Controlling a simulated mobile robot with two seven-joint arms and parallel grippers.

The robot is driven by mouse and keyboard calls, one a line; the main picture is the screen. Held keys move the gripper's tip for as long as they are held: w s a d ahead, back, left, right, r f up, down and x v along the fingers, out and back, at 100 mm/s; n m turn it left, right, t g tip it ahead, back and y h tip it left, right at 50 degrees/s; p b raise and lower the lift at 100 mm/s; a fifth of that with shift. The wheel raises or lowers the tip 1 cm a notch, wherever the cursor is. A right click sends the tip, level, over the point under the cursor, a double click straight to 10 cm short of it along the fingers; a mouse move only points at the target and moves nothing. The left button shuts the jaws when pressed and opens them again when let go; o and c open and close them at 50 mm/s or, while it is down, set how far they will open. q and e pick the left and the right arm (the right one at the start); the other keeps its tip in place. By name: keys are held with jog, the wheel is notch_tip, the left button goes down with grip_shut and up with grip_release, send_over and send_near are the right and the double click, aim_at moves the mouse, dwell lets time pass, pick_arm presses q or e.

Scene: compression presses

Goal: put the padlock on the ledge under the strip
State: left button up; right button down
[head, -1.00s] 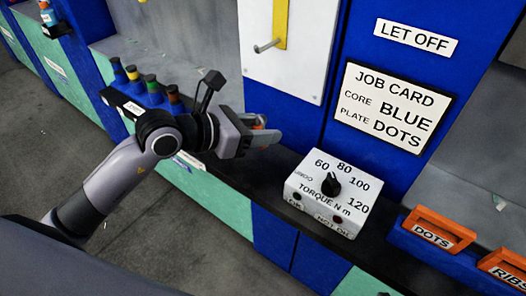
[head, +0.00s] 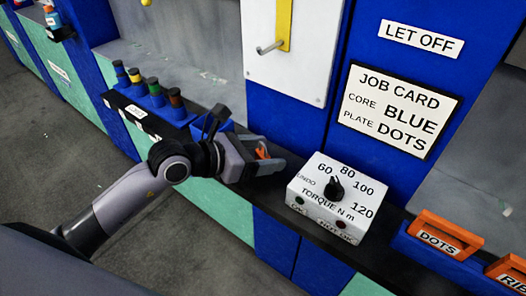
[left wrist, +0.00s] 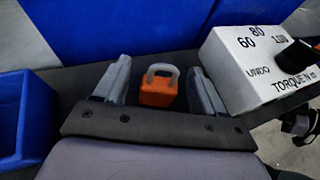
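The padlock (left wrist: 158,90), an orange body with a grey shackle, stands upright between the two fingers of my left gripper (left wrist: 158,92) in the left wrist view. A gap shows on each side of it, so the gripper is open around it. The padlock appears to rest on the dark ledge (left wrist: 75,88), though its foot is hidden by the gripper. In the head view, orange parts of the padlock (head: 263,153) show between the fingers of my left gripper (head: 268,157). The yellow strip (head: 284,25) is on the white board above the ledge.
The white torque box (head: 335,198) stands close to the right of the fingers. A blue bin (left wrist: 22,118) lies left of the gripper. Orange-handled plates (head: 445,232) sit at the right.

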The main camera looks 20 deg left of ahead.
pick_arm(q)
jog(key=shift+r, duration=0.1)
jog(key=shift+r, duration=0.15)
jog(key=v, duration=1.2)
dwell(0.3)
